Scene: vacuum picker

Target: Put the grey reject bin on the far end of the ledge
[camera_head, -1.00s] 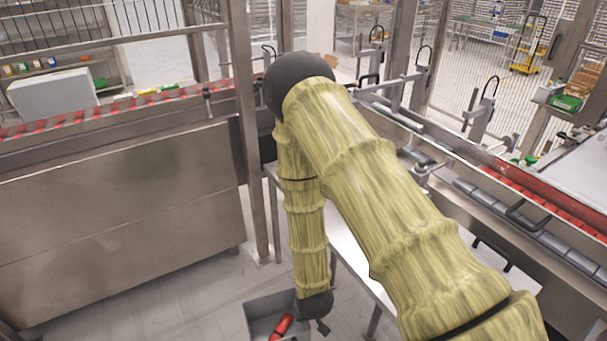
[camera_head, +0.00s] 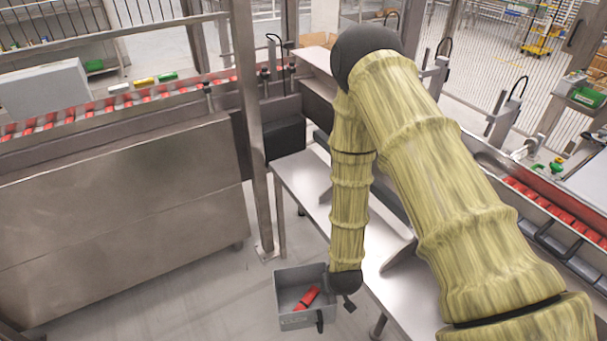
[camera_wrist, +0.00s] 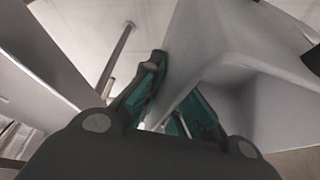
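The grey reject bin (camera_head: 284,276) hangs in the lower middle of the head view, open side up, with a red item (camera_head: 307,298) inside. My gripper (camera_head: 334,284) is at its right side, and its fingers are mostly hidden by my wrist. In the wrist view, the teal-padded fingers (camera_wrist: 168,102) are closed on the rim of the bin (camera_wrist: 225,60), whose pale wall runs between them. The steel ledge (camera_head: 375,240) lies to the right of the bin and behind my arm. Its far end (camera_head: 295,170) looks bare.
Upright plates (camera_head: 398,256) stand on the ledge. A steel post (camera_head: 259,190) rises left of its far end. A steel-panelled conveyor (camera_head: 120,200) with red items runs along the left. Another conveyor (camera_head: 550,205) is at the right. Open floor lies below the bin.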

